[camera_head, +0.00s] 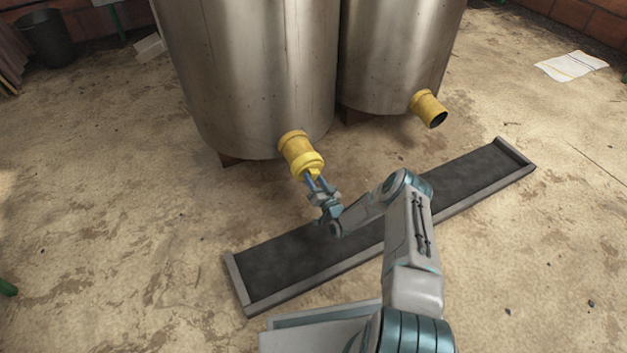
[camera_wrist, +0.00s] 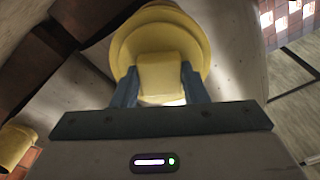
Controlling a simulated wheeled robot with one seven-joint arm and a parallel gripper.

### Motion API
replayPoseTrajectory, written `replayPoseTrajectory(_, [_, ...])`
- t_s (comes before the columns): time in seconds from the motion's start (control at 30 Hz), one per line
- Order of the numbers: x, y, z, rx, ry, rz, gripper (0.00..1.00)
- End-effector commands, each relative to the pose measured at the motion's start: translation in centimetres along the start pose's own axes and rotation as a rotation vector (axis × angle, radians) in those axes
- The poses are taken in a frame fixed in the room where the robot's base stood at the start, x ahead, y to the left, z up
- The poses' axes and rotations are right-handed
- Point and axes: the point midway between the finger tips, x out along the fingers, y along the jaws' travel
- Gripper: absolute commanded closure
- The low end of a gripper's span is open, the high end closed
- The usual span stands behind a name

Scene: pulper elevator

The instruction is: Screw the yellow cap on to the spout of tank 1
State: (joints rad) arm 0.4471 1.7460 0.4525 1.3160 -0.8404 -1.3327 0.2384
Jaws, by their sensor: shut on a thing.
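Two steel tanks stand side by side, and the left tank (camera_head: 250,70) has a yellow spout (camera_head: 295,146) low on its front. The yellow cap (camera_head: 308,164) is at the mouth of that spout, in line with it. In the wrist view the cap's grip block (camera_wrist: 161,75) sits between my two fingers. My gripper (camera_head: 313,181) is shut on this block. The cap appears to touch the spout; how far it is seated cannot be told. No tank number is readable.
The right tank (camera_head: 395,55) has an open yellow spout (camera_head: 429,108). A long dark trough (camera_head: 290,262) with raised rims lies on the floor below the spouts, under my arm. A paper sheet (camera_head: 571,66) lies at the upper right.

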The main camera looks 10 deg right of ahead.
Motion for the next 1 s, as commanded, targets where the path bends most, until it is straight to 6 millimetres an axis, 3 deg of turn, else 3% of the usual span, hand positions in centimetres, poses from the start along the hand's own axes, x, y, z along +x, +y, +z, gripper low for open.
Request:
replayPoseTrajectory(0.27, [-0.35,0.71,-0.34,0.035,0.007,0.011,0.87])
replayPoseTrajectory(0.3, [-0.36,0.74,-0.35,0.034,0.007,0.012,0.55])
replayPoseTrajectory(0.37, [-0.34,0.72,-0.32,0.034,0.006,0.012,0.38])
replayPoseTrajectory(0.4, [-0.29,0.61,-0.27,0.034,0.005,0.01,0.35])
replayPoseTrajectory(0.57, [-0.04,-0.03,0.08,0.036,0.0,0.0,0.35])
replayPoseTrajectory(0.67, [-0.01,-0.17,0.21,0.036,-0.002,-0.002,0.17])
replayPoseTrajectory(1.0, [-0.15,-0.09,0.1,0.035,-0.002,-0.001,0.17])
